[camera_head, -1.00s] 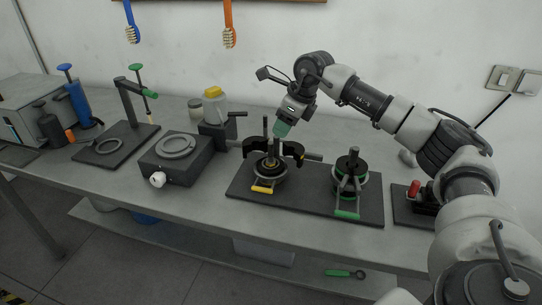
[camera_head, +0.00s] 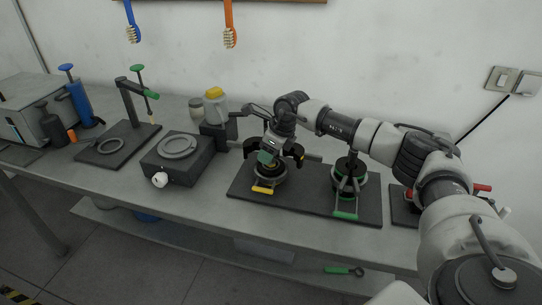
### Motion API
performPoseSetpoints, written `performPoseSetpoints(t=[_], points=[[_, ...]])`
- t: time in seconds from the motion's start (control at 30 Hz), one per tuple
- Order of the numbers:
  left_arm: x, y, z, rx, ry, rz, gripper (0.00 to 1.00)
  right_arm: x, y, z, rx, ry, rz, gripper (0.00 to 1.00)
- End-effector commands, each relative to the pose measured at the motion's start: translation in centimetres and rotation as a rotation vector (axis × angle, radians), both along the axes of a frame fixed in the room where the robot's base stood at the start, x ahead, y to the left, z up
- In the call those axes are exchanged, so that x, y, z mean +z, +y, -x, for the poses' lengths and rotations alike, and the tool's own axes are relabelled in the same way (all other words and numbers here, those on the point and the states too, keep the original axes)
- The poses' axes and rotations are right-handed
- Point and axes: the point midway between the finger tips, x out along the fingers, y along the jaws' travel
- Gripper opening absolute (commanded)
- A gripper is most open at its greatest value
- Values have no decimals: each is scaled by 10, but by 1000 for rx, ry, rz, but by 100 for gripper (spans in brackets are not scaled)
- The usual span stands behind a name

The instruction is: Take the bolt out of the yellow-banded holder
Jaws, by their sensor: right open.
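The yellow-banded holder (camera_head: 264,189) stands on the left part of a dark base plate (camera_head: 308,198) on the bench. My right gripper (camera_head: 268,160) is directly over the holder, low and close to its top. It is open. The gripper and wrist cover the top of the holder, so the bolt is hidden and I cannot tell whether the fingers are around it. A similar green-banded holder (camera_head: 345,214) stands to the right on the same plate. My left gripper is not in view.
A dark block with a grey ring (camera_head: 178,146) sits left of the plate. A yellow-capped bottle (camera_head: 215,105) stands behind it. A dark tray with a red-handled part (camera_head: 482,187) lies right, partly behind my arm. The bench's front strip is clear.

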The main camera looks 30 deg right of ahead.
Motion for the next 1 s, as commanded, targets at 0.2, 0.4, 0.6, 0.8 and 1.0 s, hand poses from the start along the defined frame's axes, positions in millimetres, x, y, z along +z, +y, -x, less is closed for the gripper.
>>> performPoseSetpoints(t=[0.2, 0.4, 0.6, 0.8, 1.0], points=[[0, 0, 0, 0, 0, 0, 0, 0, 0, 0, 0, 0, 0, 24], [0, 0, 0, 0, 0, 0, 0, 1, 0, 0, 0, -1, -1, 0], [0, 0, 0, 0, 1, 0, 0, 1, 0, 0, 0, -2, -1, 0], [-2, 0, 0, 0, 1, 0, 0, 8, 0, -1, 1, -4, -1, 0], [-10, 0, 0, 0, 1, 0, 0, 33, 0, -1, 1, -6, -1, 0]])
